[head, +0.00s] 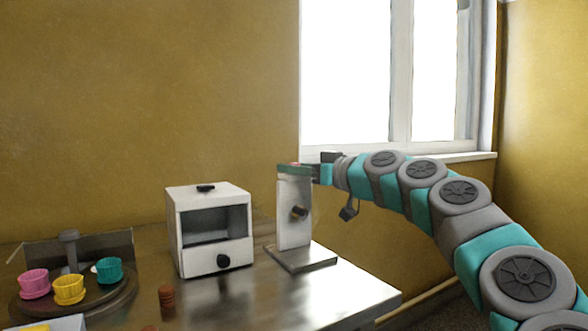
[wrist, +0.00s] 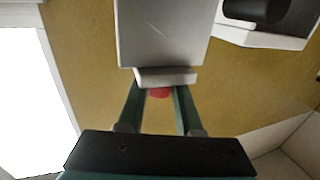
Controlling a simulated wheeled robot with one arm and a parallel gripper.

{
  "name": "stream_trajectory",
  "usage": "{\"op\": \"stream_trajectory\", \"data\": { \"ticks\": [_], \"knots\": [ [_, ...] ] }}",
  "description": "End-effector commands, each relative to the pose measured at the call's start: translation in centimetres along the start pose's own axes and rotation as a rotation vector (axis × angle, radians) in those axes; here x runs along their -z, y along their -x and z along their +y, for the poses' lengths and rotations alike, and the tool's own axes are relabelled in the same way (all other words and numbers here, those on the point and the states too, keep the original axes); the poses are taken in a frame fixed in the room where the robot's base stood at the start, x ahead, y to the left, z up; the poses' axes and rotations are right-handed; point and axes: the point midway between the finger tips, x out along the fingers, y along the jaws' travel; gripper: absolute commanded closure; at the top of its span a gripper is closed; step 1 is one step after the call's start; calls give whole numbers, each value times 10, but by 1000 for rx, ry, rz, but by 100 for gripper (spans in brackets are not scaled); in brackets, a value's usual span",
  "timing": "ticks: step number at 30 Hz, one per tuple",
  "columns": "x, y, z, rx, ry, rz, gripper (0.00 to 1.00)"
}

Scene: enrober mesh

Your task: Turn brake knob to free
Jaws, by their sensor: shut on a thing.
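A white post (head: 293,228) stands upright on a flat base plate (head: 302,257) on the table. A black knob (head: 299,212) sits on its front face. My gripper (head: 297,168) is at the top of the post, reaching in from the right. In the wrist view my gripper (wrist: 158,98) has its two teal fingers on either side of a small red knob (wrist: 160,92), and is shut on it. The white post (wrist: 165,35) hides part of the red knob. I cannot tell which way the knob is turned.
A white box (head: 214,231) with an opening and a black knob (head: 223,261) stands left of the post. A round tray (head: 110,304) with pink, yellow and teal cups is at far left. The table's right part is clear.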

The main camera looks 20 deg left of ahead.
Motion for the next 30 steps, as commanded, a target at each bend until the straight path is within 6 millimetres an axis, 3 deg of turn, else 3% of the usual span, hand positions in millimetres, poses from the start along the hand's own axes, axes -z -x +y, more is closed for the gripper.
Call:
{"op": "stream_trajectory", "data": {
  "ticks": [30],
  "knots": [
    [-2,0,2,307,1,-4,100]
  ]
}}
